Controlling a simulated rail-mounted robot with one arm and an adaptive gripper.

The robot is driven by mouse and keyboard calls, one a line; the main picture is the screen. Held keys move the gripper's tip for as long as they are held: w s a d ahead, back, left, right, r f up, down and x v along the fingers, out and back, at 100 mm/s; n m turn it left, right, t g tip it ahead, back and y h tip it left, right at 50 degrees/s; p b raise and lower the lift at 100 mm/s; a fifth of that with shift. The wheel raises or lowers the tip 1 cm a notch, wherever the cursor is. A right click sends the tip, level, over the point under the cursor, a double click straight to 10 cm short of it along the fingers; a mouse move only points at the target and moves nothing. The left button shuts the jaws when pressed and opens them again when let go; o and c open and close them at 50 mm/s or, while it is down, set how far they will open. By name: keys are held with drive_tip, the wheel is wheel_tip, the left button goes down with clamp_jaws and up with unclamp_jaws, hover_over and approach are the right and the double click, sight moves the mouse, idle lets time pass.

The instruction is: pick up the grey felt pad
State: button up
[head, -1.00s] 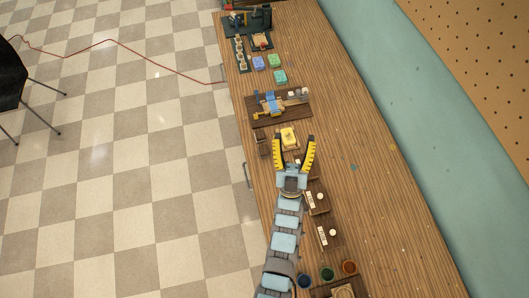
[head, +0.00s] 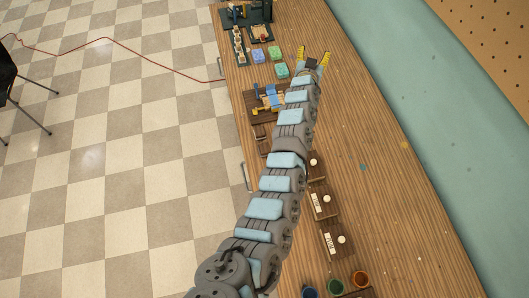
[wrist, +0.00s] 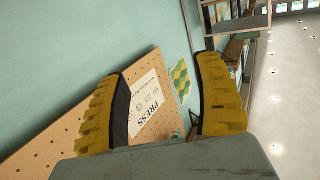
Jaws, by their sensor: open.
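My gripper (head: 313,54) is open, with its two yellow fingers apart, over the far part of the wooden bench, right of the green soap blocks. In the wrist view the open fingers (wrist: 160,68) have nothing between them; wall and pegboard show behind. I cannot make out the grey felt pad in either view. My arm covers part of the bench and may hide it.
The bench (head: 385,190) carries blue (head: 258,56) and green (head: 275,52) soap blocks, a dark machine (head: 258,12) at the far end, and colored jars (head: 335,286) at the near end. A pegboard (wrist: 75,120) with a PRESS poster (wrist: 148,103) shows. The bench's right side is mostly clear.

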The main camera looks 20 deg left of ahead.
wheel_tip(320, 180, down, 3)
drive_tip(key=w+d+m+g+h+b, duration=0.1)
drive_tip(key=d+m+g+h+b, duration=0.15)
drive_tip(key=m+g+h, duration=0.2)
drive_tip(key=m+g+y+b, duration=0.3)
drive_tip(key=m+g+b, duration=0.45)
drive_tip(key=g, duration=0.45)
approach(265, 147)
drive_tip(key=shift+h, duration=0.25)
drive_tip(key=f+b, duration=0.1)
drive_tip(key=f, duration=0.4)
drive_tip(key=shift+s+a+f+b, duration=0.1)
drive_tip(key=shift+s+a+b, duration=0.1)
drive_tip(key=shift+b, duration=0.15)
drive_tip(key=shift+w+f+b, duration=0.15)
drive_tip(key=shift+f+b, duration=0.4)
drive_tip(key=shift+f, duration=2.55)
drive_tip(key=shift+a, duration=0.1)
drive_tip(key=c, duration=1)
